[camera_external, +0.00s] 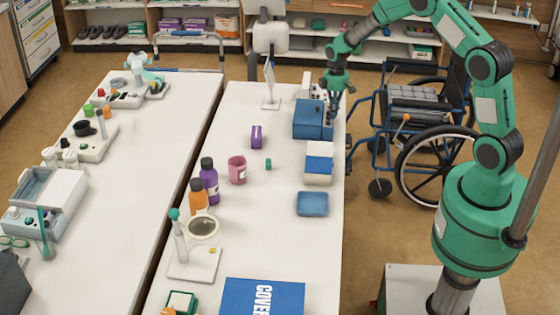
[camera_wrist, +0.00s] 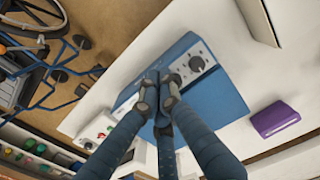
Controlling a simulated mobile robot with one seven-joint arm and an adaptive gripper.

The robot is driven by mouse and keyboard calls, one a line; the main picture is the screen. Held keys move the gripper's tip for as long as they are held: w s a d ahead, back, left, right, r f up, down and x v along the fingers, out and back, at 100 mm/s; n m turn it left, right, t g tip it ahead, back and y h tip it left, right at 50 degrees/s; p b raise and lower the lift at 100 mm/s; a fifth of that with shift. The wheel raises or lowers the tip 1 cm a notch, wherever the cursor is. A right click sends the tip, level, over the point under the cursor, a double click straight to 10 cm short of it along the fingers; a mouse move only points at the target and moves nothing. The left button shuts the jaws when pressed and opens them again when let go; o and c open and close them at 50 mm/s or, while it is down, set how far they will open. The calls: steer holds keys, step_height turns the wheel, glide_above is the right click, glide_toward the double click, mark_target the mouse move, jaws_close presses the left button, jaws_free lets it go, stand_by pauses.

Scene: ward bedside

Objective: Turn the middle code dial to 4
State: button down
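A blue box (camera_external: 308,117) stands near the right edge of the right table. In the wrist view, the blue box (camera_wrist: 212,98) carries a light panel (camera_wrist: 209,52) with a round dark dial (camera_wrist: 196,63). My gripper (camera_external: 331,108) points down at the box's right side. In the wrist view, the fingertips of my gripper (camera_wrist: 160,92) are bunched close together over the box, beside the visible dial. They hide the surface beneath, so I cannot tell whether they touch or hold another dial. The dial numbers are too small to read.
A purple box (camera_wrist: 274,119) lies beside the blue box. A white device with knobs (camera_wrist: 100,130) is close to my fingers. A white and blue box (camera_external: 319,163) and a blue tray (camera_external: 312,204) stand nearer the camera. A wheelchair (camera_external: 432,145) is right of the table.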

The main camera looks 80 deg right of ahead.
steer(key=shift+w+a, duration=0.1)
stand_by(0.6)
steer(key=shift+a+r+p, duration=0.1)
steer(key=shift+a+p, duration=0.4)
steer(key=shift+a, duration=0.15)
steer(key=shift+s, duration=0.45)
stand_by(0.5)
step_height(320, 180, up, 6)
steer(key=p, duration=0.3)
stand_by(0.4)
